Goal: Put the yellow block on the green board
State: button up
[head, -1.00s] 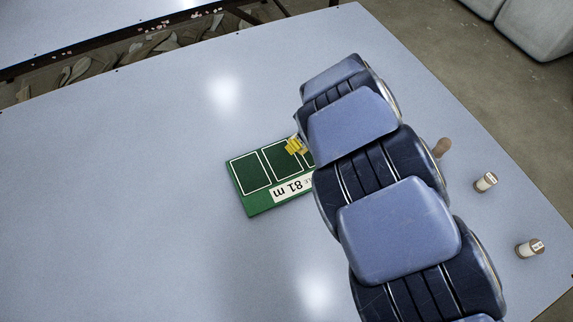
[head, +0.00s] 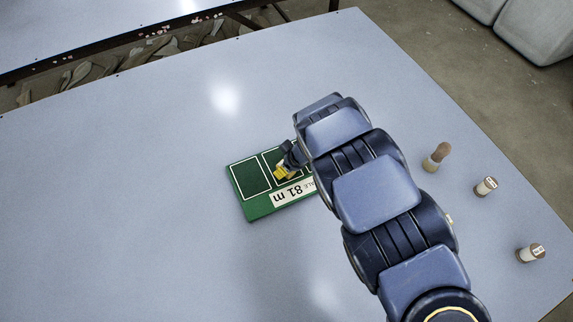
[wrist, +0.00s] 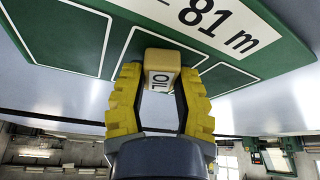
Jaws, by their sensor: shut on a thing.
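The green board (head: 250,179) lies flat on the table near the middle of the head view, with white-outlined panels and a white "81 m" label. It fills the upper wrist view (wrist: 62,28). My gripper (head: 283,172) is over the board's middle panel. In the wrist view its yellow fingers (wrist: 160,80) are closed on a small yellow-tan block (wrist: 163,60) with a white lettered label. The block shows against the board's outlined panels; I cannot tell whether it touches the board. In the head view, the yellow fingers and block cannot be told apart. My arm covers the board's right end.
A brown-topped piece (head: 437,157) and two small white cylinders with brown ends, one nearer (head: 530,252) and one farther (head: 486,186), stand at the right of the table. The table (head: 130,190) is clear to the left of the board.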

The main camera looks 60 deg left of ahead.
jog(key=shift+f, duration=0.1)
jog(key=o, duration=0.8)
jog(key=shift+v, duration=6.15)
